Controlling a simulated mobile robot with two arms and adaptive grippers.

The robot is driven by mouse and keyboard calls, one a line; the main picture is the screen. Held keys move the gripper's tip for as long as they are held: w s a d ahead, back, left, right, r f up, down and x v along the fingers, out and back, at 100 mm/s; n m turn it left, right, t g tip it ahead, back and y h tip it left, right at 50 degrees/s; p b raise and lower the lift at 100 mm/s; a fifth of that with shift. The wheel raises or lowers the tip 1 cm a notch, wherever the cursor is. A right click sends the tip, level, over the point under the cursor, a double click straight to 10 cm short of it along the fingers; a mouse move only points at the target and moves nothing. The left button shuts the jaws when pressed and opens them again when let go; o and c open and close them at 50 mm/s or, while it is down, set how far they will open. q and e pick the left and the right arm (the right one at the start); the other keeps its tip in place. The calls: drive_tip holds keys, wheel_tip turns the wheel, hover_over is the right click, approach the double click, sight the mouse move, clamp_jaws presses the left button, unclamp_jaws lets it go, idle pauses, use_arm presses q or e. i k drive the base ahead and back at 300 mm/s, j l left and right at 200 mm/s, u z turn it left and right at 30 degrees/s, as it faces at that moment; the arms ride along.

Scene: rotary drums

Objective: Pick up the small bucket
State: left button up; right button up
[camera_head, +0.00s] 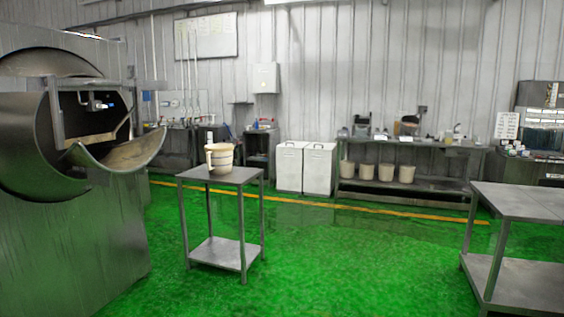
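The small bucket (222,158) is cream-coloured with a handle on its left side. It stands upright on top of a small grey metal table (245,176), left of the middle in the head view. Nothing touches it but the tabletop. Neither of my grippers shows in this view.
A large metal rotary drum (60,130) stands at the left, its curved chute reaching toward the small table. Another metal table (525,205) is at the right. Several buckets (407,174) stand under the back bench (440,146). The green floor (350,260) between the tables is clear.

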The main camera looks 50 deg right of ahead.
sight(220, 156)
drive_tip(key=z, duration=1.3)
